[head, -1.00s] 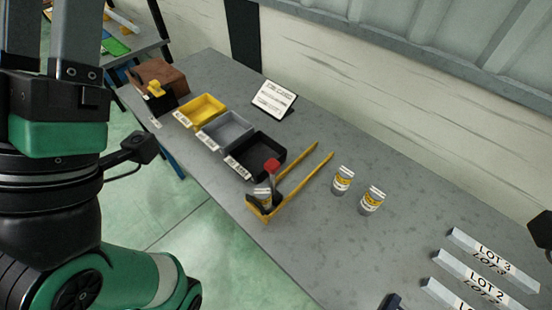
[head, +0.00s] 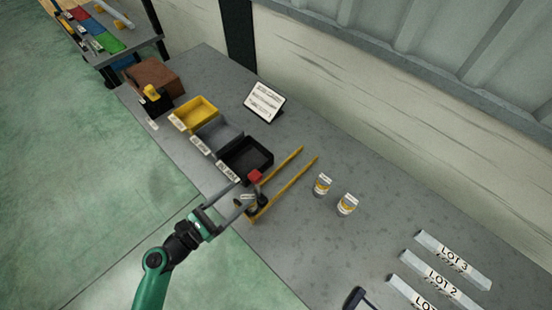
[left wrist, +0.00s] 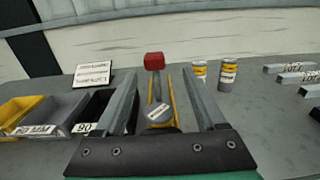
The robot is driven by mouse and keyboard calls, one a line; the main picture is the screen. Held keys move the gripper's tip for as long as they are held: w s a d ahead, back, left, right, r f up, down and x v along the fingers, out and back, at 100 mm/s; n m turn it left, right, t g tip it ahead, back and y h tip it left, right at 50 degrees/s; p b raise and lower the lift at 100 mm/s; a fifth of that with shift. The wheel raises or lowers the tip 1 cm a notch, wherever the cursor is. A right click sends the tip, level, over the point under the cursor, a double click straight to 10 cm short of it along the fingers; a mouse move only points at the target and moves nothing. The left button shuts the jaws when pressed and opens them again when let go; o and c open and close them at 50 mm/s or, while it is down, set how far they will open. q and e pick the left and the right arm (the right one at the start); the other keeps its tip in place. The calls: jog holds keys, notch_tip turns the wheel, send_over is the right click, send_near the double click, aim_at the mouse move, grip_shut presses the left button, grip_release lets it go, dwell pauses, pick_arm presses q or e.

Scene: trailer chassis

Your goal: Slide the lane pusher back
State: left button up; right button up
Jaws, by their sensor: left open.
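The lane pusher shows as a red knob (head: 255,176) on a grey stem, at the near end of a lane with two yellow rails (head: 288,180). My left gripper (head: 243,195) is open at the lane's near end. In the left wrist view its fingers stand either side of the can and the knob's stem. I cannot tell whether they touch anything. The pusher's base is hidden. My right gripper is not in view.
Two yellow-labelled cans (head: 334,195) stand right of the lane. Yellow (head: 194,112), grey and black bins (head: 246,158) lie to its left, with a sign (head: 264,102) behind. LOT rails (head: 440,278) and a dark object (head: 355,298) are at right. Table between is clear.

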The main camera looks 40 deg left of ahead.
aim_at(260, 173)
pick_arm(q)
jog(key=w, duration=1.1)
jog(key=shift+w+d+r, duration=0.1)
jog(key=shift+w, duration=0.05)
grip_shut()
dwell(1.2)
